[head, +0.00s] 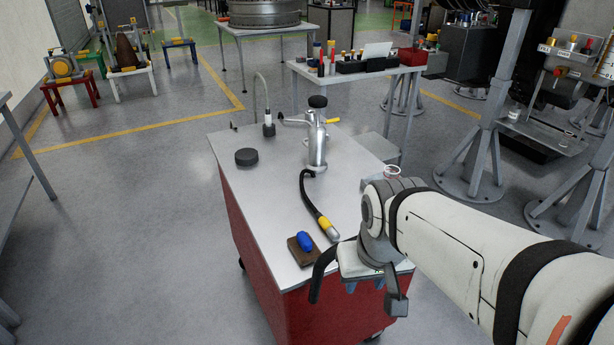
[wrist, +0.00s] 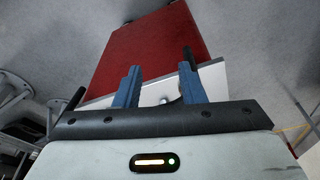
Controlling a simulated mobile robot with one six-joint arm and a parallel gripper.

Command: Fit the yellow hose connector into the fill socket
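The yellow hose connector (head: 324,223), with a pale metal tip, is on the end of a black hose (head: 308,192) lying on the cart top. The hose runs back to a silver canister (head: 317,148) with a black cap. I cannot make out the fill socket for certain. My gripper (head: 366,287) is over the cart's near right corner, to the right of and nearer than the connector, apart from it. In the wrist view its blue fingers (wrist: 158,84) are spread with nothing held between them. The connector is not clearly seen there.
The red cart (head: 272,262) has a grey top. On it are a blue object (head: 305,239) on a brown block (head: 299,254), a black disc (head: 247,157) and a small bottle with a curved tube (head: 268,124). Jack stands (head: 484,160) stand to the right.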

